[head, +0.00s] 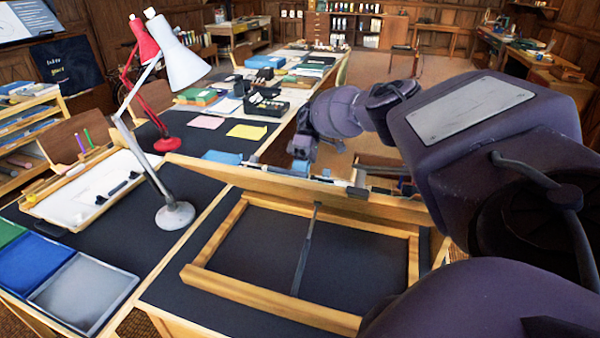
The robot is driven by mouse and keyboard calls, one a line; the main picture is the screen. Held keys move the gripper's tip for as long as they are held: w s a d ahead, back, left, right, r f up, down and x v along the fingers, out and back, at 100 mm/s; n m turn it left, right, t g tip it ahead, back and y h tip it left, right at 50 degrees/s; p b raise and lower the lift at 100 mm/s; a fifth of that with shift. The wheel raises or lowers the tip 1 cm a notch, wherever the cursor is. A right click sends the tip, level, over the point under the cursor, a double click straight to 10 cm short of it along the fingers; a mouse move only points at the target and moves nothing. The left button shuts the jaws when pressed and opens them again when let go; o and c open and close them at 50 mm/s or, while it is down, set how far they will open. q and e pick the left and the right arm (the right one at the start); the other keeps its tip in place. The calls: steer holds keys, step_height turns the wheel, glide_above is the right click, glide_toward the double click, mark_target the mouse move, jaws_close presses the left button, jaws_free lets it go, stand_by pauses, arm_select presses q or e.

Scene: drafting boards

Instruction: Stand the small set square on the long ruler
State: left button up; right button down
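I cannot make out the small set square or the long ruler for certain. A tilted drafting board (400,208) is seen nearly edge-on, raised over a wooden frame (270,297) on a metal prop (306,250). A thin pale strip and small dark pieces show along its upper edge, too small to name. The board's drawing face is hidden from this side. My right arm comes in from the right and reaches over the board. Its gripper (302,148) is near the board's far edge, small and partly hidden; its fingers cannot be read. My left gripper is out of view.
A white lamp (175,214) and a red lamp (166,144) stand left of the board. A pale tray (95,190) with pens and colored flat trays (85,290) lie farther left. Beyond, a long table holds papers and boxes (266,104). My arm blocks the right side.

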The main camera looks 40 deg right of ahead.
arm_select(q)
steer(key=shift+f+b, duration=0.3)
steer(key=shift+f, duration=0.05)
arm_select(e)
steer(key=shift+w+d+f, duration=0.1)
steer(key=shift+d+f, duration=0.05)
stand_by(0.3)
steer(key=c, duration=1)
jaws_free()
arm_select(q)
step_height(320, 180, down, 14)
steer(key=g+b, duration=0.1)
steer(key=b, duration=1.3)
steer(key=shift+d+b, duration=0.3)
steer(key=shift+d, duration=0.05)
arm_select(e)
steer(key=v, duration=1)
steer(key=shift+w+d, duration=0.25)
